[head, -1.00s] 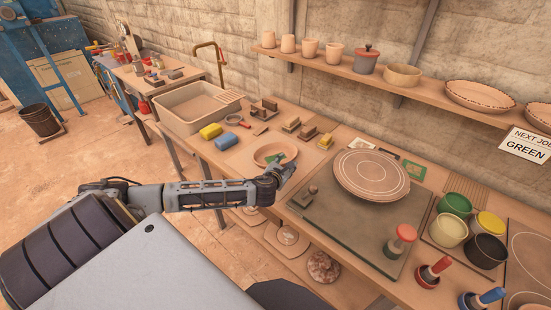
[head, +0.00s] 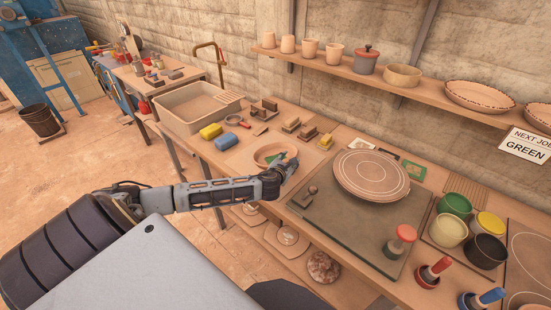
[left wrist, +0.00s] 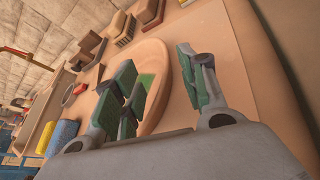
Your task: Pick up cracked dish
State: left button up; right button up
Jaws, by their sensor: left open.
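A shallow clay dish (head: 268,152) sits on a pale board on the workbench, with a green patch inside it. I cannot make out a crack. In the left wrist view the dish (left wrist: 154,100) lies beyond and between the spread fingers, its rim crossing the gap. My left gripper (head: 286,163) is at the dish's near right side and covers part of it. It also shows in the left wrist view (left wrist: 160,88), open, with green finger pads and nothing held. Whether a finger touches the rim I cannot tell. My right gripper is not in view.
A turntable with a large ringed plate (head: 372,174) stands right of the dish. A yellow sponge (head: 211,131), a blue sponge (head: 226,140) and wooden blocks lie left and behind. A sink (head: 190,106) is farther left. Paint pots (head: 451,230) stand at the right.

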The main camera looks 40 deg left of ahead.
pick_arm(q)
jog(key=shift+x, duration=1.55)
grip_shut()
